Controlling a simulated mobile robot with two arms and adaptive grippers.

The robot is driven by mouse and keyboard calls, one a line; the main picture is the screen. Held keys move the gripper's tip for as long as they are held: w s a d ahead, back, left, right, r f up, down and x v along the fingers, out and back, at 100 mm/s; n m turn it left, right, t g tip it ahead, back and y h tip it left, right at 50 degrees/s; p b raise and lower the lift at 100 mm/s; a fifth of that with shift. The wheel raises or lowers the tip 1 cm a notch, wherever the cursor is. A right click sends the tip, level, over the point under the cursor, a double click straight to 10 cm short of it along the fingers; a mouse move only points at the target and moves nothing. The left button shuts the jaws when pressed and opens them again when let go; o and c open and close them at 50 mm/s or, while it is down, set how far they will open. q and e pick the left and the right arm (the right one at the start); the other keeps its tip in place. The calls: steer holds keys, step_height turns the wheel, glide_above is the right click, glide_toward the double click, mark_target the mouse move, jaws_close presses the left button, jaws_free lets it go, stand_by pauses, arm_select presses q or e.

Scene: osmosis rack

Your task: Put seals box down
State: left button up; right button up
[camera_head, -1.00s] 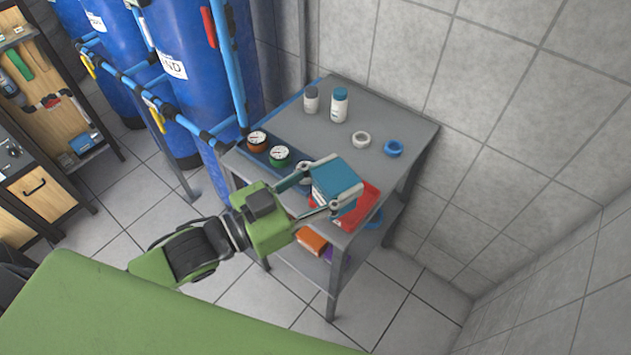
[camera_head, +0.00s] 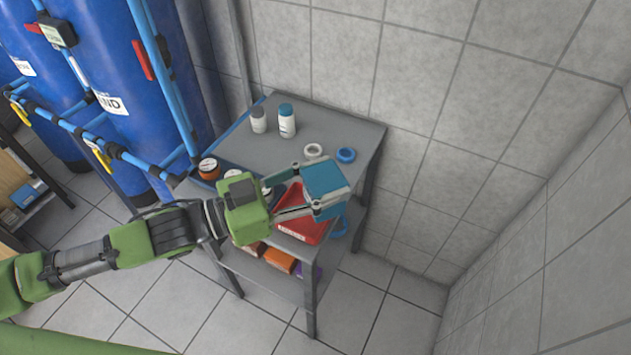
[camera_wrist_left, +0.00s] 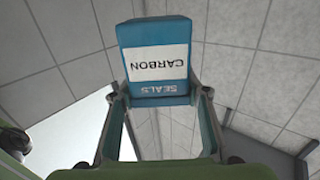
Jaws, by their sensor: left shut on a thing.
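The seals box (camera_head: 324,177) is a blue box held between the fingers of my left gripper (camera_head: 309,192), above the front right part of the grey table (camera_head: 225,140). In the left wrist view the box (camera_wrist_left: 153,30) shows a white label reading CARBON and the word SEALS, upside down. The left gripper's fingers (camera_wrist_left: 162,98) are shut on it there. In the head view a red tray (camera_head: 298,222) lies below the box and is partly covered by the gripper. I cannot tell the exact height of the box above the table. My right gripper is not in view.
Two white bottles, one grey-capped (camera_head: 258,120) and one blue-capped (camera_head: 287,122), stand at the back. A white ring (camera_head: 313,151) and a blue ring (camera_head: 346,155) lie near the right edge. Orange boxes (camera_head: 279,260) sit on the lower shelf. Blue tanks (camera_head: 120,95) stand left.

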arm_select(q)
steer(key=shift+w+d+g, duration=0.15)
steer(key=shift+g, duration=0.15)
steer(key=shift+r+m+g+h, duration=0.15)
steer(key=shift+m+g+h, duration=0.15)
steer(key=shift+m+g, duration=0.15)
